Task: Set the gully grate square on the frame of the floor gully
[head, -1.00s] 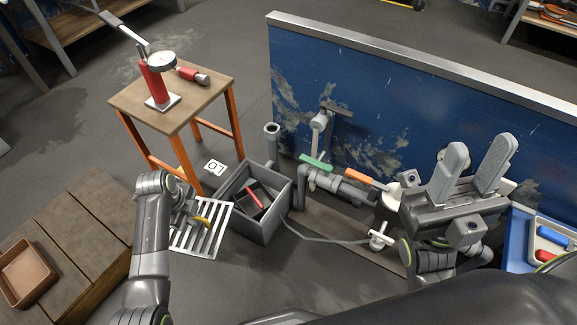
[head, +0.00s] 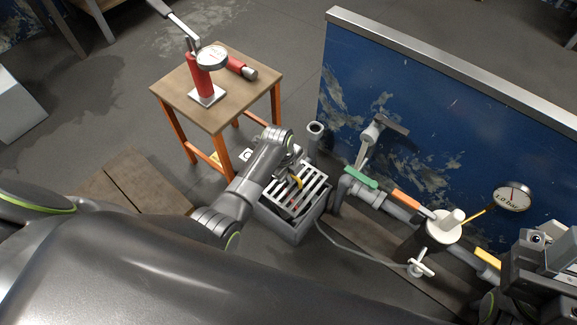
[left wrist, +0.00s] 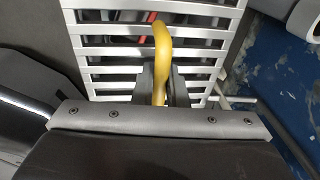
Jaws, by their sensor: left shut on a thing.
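The gully grate (head: 313,186) is a pale slatted metal panel with a yellow handle (head: 297,181). My left gripper (head: 291,178) is shut on that handle. The handle also shows between its fingers in the left wrist view (left wrist: 161,60), with the slats behind it. The grate is over the floor gully (head: 286,229), a grey open box on the floor. I cannot tell whether it touches the frame or hangs just above it. Something red shows through the slats. My right gripper (head: 553,262) is partly cut off at the right edge; its jaws are unclear.
A wooden stool (head: 226,112) with orange legs and a red pump (head: 203,82) stands behind the gully. A grey upright pipe (head: 315,138) stands close behind it. Pipework with a green handle (head: 361,177) and a blue panel (head: 430,120) are to the right. A hose leaves the gully's right side.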

